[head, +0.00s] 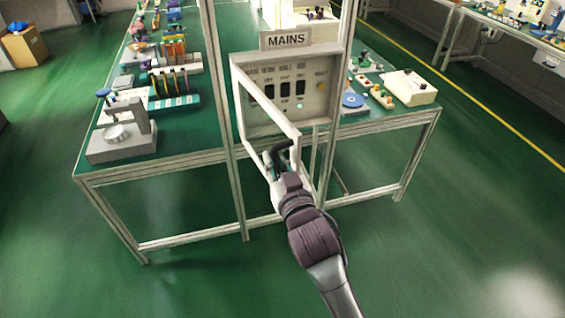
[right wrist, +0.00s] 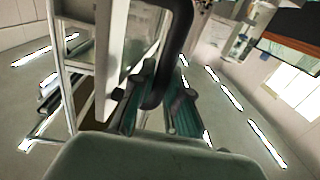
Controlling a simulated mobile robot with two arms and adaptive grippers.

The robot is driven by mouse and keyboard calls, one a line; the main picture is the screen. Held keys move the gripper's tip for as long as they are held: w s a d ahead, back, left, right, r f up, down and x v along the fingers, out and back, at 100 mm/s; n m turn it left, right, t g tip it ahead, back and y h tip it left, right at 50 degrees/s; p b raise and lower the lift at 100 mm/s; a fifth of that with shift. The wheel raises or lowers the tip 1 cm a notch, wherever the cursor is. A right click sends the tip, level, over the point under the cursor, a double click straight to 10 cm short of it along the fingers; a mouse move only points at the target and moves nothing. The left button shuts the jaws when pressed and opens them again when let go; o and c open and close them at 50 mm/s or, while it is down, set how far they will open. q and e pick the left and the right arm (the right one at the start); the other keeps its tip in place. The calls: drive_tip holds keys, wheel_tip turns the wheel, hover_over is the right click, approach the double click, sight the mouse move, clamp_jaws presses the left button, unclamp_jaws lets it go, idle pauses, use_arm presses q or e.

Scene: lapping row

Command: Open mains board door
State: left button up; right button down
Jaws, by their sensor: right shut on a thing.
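The mains board (head: 318,108) is a pale box on the aluminium frame, under a MAINS sign (head: 286,39). Its switches and a yellow button show uncovered. Its door (head: 268,111), a pale frame, stands swung out from the box towards me, with the left side still at the box. My right gripper (head: 279,160) is at the door's free edge, low in front of the box, shut on the dark handle (head: 283,147). In the right wrist view the dark curved handle (right wrist: 178,45) runs between the fingers, beside the pale door edge (right wrist: 107,85). My left gripper is out of view.
A green-topped bench (head: 190,146) stands behind and beside the board, with a grey stand (head: 122,145) at left and a cream box (head: 408,88) at right. Upright posts (head: 220,90) flank the board. The green floor in front is clear.

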drive_tip(key=shift+a+r, duration=0.15)
drive_tip(key=shift+r, duration=0.25)
drive_tip(key=shift+w, duration=0.1)
drive_tip(key=c, duration=1.4)
unclamp_jaws()
drive_tip(key=shift+o, duration=1.3)
drive_tip(key=shift+w+f, duration=0.15)
drive_tip(key=shift+a+f, duration=0.1)
drive_tip(key=shift+f, duration=0.05)
drive_tip(key=v, duration=1.2)
